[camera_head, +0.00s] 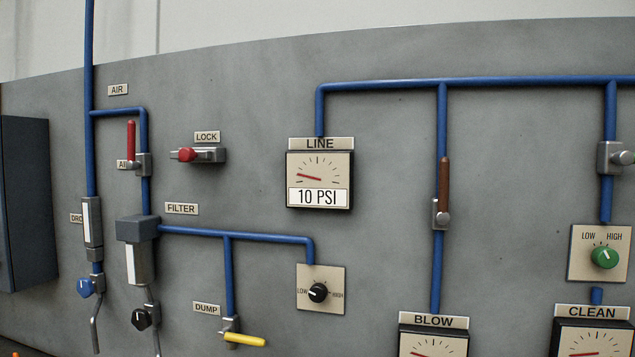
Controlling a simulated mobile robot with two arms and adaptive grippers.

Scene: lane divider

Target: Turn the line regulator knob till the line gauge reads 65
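The line gauge (319,180) hangs at the middle of the grey panel under a "LINE" label. Its display reads 10 PSI and its red needle points to the left, near the low end. Below it, a black knob (318,292) sits on a beige plate marked LOW and HIGH, fed by the blue pipe from the filter. Its white pointer mark is small and seems to point up and left. The plate itself carries no line regulator label that I can read. Neither of my grippers shows in the head view.
A yellow dump handle (245,339) sticks out left of and below the black knob. A brown lever (444,185) stands on the blow pipe to the right. A green knob (604,257) is farther right. A red lock (187,154) and a dark box (28,205) are left.

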